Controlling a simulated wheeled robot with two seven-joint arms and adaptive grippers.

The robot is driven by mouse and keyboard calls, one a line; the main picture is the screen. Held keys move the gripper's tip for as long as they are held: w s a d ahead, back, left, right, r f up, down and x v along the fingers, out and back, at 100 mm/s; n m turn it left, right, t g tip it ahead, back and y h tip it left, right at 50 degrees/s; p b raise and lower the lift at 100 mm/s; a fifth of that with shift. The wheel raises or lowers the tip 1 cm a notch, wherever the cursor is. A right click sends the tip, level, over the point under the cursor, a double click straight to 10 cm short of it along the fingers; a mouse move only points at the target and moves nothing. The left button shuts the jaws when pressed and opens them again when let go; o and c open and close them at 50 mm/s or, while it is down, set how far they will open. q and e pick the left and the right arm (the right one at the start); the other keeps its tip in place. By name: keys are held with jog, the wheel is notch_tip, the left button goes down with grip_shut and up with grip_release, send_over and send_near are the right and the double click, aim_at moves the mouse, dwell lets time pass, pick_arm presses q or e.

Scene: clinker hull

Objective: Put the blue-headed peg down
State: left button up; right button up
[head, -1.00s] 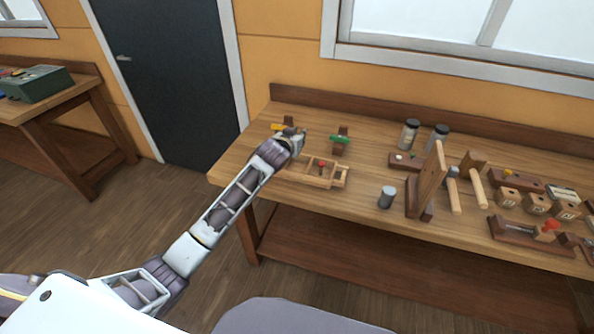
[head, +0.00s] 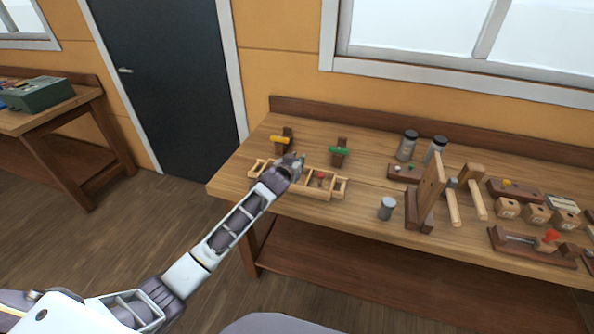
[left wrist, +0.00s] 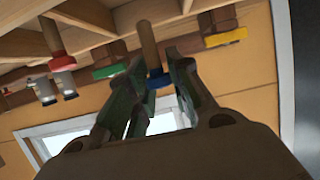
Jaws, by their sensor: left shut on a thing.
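The blue-headed peg (left wrist: 150,48) shows in the left wrist view, its blue head between the fingers and its pale wooden shaft reaching toward the divided tray. My left gripper (head: 295,160) is shut on this peg, over the middle of the wooden tray (head: 342,187) in the head view. The gripper (left wrist: 152,90) hides the peg in the head view. I cannot tell whether the shaft tip touches the tray floor. A red-headed peg (head: 321,175) stands in the tray to the right; it also shows in the left wrist view (left wrist: 62,61). My right gripper is not in view.
Behind the tray are a yellow-topped brown block (head: 284,139) and a green-topped one (head: 339,150). A grey cylinder (head: 387,208), two jars (head: 407,145) and an upright wooden board (head: 430,190) stand to the right. The bench's left end is clear.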

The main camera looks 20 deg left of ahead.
pick_arm(q)
jog(key=shift+f, duration=0.25)
jog(key=shift+f, duration=1.9)
jog(key=shift+f, duration=0.15)
jog(key=o, duration=0.7)
jog(key=shift+r, duration=0.2)
jog(key=shift+v, duration=6)
